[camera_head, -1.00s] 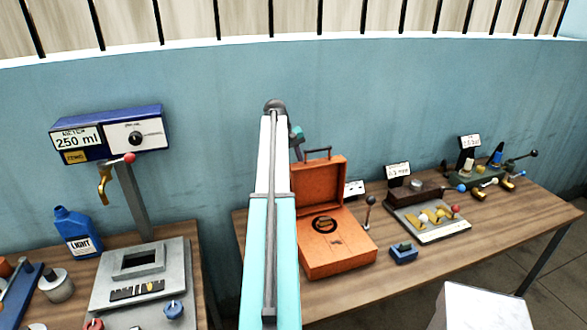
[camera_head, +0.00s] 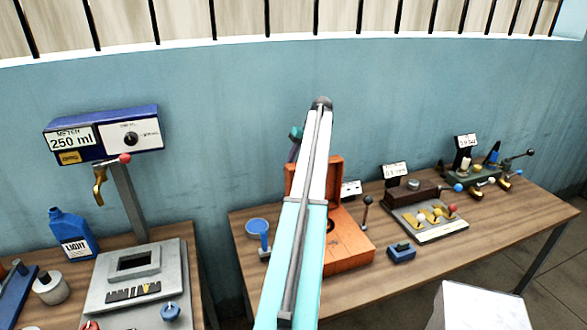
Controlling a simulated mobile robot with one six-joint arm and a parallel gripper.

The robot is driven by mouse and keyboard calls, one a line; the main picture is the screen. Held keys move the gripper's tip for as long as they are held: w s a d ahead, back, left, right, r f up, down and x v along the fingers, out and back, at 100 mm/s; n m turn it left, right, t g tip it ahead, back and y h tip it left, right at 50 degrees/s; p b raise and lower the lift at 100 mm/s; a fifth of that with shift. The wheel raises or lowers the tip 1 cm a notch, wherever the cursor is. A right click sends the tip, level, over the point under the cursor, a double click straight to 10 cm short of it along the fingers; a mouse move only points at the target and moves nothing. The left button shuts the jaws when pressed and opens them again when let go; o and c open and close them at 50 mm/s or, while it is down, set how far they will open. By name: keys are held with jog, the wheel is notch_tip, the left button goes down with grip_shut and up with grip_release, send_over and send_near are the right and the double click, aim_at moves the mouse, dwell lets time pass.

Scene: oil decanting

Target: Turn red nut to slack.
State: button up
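I cannot make out a red nut for certain. A red ball (camera_head: 452,208) sits on the grey plate with yellow parts (camera_head: 428,222) on the right table. Another red ball (camera_head: 124,158) is on the lever under the blue meter box (camera_head: 104,134). A small red part (camera_head: 90,325) is cut off by the bottom edge beside the grey stand. My arm rises through the middle of the picture, in front of the orange case. A teal wrist part shows left of its top; the gripper's fingers are hidden behind the arm.
The open orange case (camera_head: 350,248) stands on the wooden table (camera_head: 480,240). A blue cup-shaped holder (camera_head: 257,230) stands left of my arm. A small blue block (camera_head: 401,253) lies to the right. A blue oil bottle (camera_head: 72,238) stands at left. The right table's front is mostly clear.

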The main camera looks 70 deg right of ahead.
dwell(0.5)
jog(key=o, duration=1)
jog(key=shift+s, duration=0.1)
jog(key=shift+o, duration=0.2)
jog(key=shift+w+r, duration=0.1)
jog(key=shift+w, duration=0.1)
